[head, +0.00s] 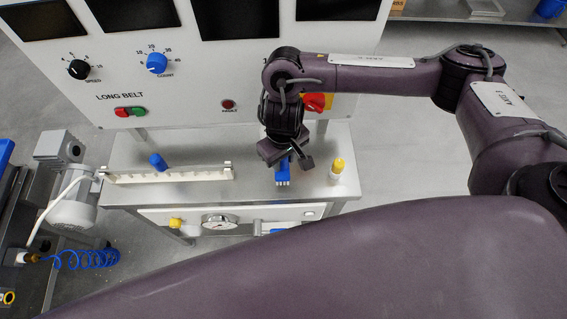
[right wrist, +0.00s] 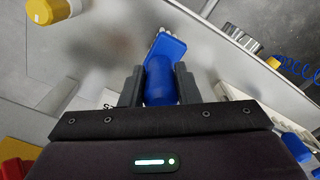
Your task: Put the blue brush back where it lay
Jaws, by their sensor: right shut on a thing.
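The blue brush (head: 282,170) is in my right gripper (head: 285,158), over the right part of the steel shelf below the control panel. Its pale bristles point toward the camera in the head view. In the right wrist view, the blue brush (right wrist: 161,78) sits between the two dark fingers of my right gripper (right wrist: 159,85), which are shut on its handle. I cannot tell whether the brush touches the shelf. My left gripper is not in view.
A white slotted rack (head: 190,174) and a blue knob-like piece (head: 158,161) are on the left. The panel (head: 200,75) rises behind.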

